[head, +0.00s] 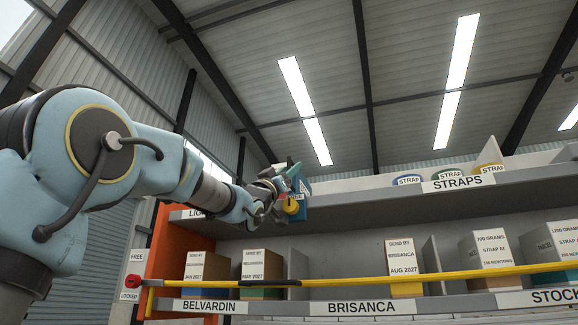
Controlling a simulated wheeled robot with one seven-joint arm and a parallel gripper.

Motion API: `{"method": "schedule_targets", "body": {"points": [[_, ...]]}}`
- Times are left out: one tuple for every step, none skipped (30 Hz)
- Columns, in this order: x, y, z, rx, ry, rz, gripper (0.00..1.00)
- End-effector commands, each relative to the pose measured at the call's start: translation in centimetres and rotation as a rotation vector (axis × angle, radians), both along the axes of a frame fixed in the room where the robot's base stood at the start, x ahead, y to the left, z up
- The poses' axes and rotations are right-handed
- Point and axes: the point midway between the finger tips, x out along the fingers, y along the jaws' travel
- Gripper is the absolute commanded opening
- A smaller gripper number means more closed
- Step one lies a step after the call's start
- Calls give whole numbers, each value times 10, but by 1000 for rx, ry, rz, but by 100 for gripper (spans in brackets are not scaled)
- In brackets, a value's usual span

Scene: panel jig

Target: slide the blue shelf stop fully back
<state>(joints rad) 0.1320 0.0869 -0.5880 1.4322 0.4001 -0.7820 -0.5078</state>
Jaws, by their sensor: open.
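A blue piece (304,187), which looks like the blue shelf stop, shows at the upper shelf's front near its left end. It has a small pale label, only partly readable, and a round yellow part (291,207) sits beside it. My gripper (290,176) reaches up to it from the left, with teal fingers in front of or beside the blue piece. The jaws are open; I cannot tell whether they touch it. My wrist hides part of the stop and its track.
A yellow bar (360,281) with a red end knob (131,281) crosses the lower shelf's front, beside FREE and LOCKED labels. Cartons (402,264) stand behind it. Strap rolls (449,174) lie on the upper shelf (370,199). An orange side panel (176,250) closes the left end.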

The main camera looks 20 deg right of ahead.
Motion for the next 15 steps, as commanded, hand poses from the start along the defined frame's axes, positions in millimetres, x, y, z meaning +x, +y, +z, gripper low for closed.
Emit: {"method": "schedule_targets", "body": {"points": [[0,0,0,0,0,0,44],[0,0,0,0,0,0,44],[0,0,0,0,0,0,44],[0,0,0,0,0,0,44],[0,0,0,0,0,0,44],[0,0,0,0,0,0,44],[0,0,0,0,0,0,43],[0,0,0,0,0,0,40],[0,0,0,0,0,0,35],[0,0,0,0,0,0,32],[0,0,0,0,0,0,28],[0,0,0,0,0,0,24],[0,0,0,0,0,0,21],[0,0,0,0,0,0,17],[0,0,0,0,-1,1,13]]}}
